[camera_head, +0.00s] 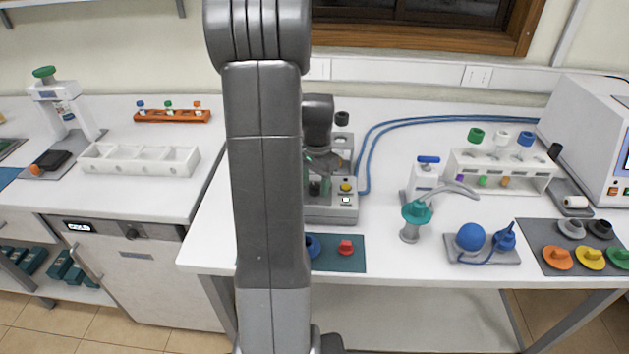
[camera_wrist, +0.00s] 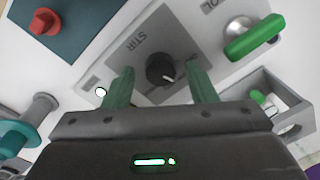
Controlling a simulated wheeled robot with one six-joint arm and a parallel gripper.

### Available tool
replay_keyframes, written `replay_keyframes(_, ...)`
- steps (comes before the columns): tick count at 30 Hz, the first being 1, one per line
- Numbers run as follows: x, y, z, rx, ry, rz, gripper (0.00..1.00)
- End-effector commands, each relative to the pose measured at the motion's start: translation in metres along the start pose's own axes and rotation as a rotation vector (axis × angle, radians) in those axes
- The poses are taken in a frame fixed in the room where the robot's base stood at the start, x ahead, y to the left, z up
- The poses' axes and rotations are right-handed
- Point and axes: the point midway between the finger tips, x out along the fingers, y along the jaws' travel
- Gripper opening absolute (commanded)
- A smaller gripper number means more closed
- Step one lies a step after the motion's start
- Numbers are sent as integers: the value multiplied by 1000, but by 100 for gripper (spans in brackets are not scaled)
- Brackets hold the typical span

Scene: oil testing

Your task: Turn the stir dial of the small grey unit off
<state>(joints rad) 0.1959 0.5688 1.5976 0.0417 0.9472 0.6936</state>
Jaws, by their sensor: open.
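The small grey unit (camera_head: 330,212) stands on the middle bench, partly hidden behind my arm. In the wrist view its grey panel (camera_wrist: 128,43) reads STIR and carries the black stir dial (camera_wrist: 160,69). A white mark on the dial points to the lower right of that view. My gripper (camera_wrist: 162,86) is open, with one green finger on each side of the dial and gaps visible between fingers and dial. In the head view my gripper (camera_head: 322,160) is over the unit, largely hidden by my arm.
A green lever knob (camera_wrist: 254,38) sits beside the panel in the wrist view. A red knob (camera_head: 345,247) on a dark mat (camera_head: 349,264) is in front of the unit. Blue hoses (camera_head: 440,120) run behind.

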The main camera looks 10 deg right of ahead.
Motion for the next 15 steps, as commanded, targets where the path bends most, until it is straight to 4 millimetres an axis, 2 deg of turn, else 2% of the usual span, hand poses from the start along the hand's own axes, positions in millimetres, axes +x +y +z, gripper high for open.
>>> replay_keyframes(9, 3, 0, 0, -1, 1, -1, 52)
replay_keyframes(11, 3, 0, 0, -1, 1, -1, 42)
replay_keyframes(15, 3, 0, 0, -1, 1, -1, 14)
